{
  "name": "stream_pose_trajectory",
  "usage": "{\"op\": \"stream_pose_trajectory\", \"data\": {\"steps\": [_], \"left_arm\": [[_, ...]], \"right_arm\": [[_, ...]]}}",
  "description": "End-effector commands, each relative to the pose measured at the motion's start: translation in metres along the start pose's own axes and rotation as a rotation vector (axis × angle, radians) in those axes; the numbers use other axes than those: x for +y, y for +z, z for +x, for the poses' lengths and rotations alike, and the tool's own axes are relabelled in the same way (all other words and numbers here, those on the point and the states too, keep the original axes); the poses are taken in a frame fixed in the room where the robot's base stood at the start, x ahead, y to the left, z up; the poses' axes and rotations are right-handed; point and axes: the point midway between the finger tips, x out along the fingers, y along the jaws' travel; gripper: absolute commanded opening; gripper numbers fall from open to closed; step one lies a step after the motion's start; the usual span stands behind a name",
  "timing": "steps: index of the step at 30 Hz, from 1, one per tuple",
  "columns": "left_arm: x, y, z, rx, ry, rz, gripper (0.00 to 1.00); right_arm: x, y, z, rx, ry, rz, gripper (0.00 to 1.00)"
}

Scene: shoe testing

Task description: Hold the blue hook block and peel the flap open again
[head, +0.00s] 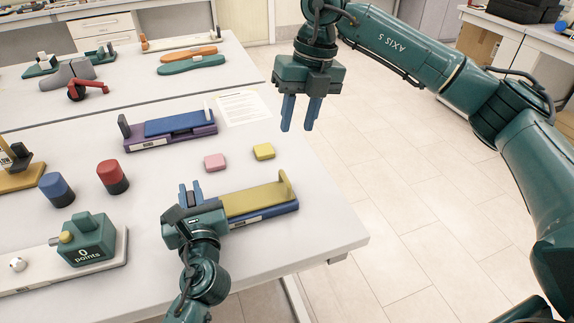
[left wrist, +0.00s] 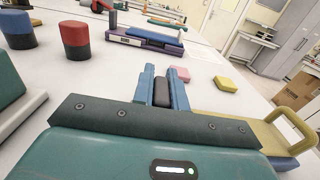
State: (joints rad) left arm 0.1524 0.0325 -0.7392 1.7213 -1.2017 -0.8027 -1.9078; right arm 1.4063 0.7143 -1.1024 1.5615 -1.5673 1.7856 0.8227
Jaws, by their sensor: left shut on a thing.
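The blue hook block (head: 263,217) lies near the table's front right, with a yellow flap (head: 250,200) lying along its top. A yellow loop handle (head: 286,184) stands up at the flap's right end; it also shows in the left wrist view (left wrist: 291,124). My left gripper (head: 190,195) is at the block's left end. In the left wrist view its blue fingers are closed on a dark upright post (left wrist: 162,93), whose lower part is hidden. My right gripper (head: 301,113) hangs with fingers apart and empty, beyond the table's right edge and away from the block.
Pink (head: 215,162) and yellow (head: 264,151) small blocks lie behind the hook block. A purple block (head: 175,143) with a blue flap lies further back. Red (head: 112,178) and blue (head: 56,190) cylinders and a green points box (head: 86,240) stand left.

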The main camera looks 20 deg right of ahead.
Motion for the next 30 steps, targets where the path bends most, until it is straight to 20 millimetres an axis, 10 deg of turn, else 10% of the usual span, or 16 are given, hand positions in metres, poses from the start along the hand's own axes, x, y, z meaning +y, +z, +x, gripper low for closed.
{"op": "stream_pose_trajectory", "data": {"steps": [18, 30], "left_arm": [[0.000, 0.000, 0.000, -0.001, 0.000, 0.000, 0.00], [0.000, 0.000, 0.000, -0.001, 0.000, 0.000, 0.00]], "right_arm": [[0.001, -0.001, 0.105, 0.004, 0.002, -0.001, 0.33], [0.001, -0.001, 0.116, 0.002, 0.002, -0.001, 0.33]]}}
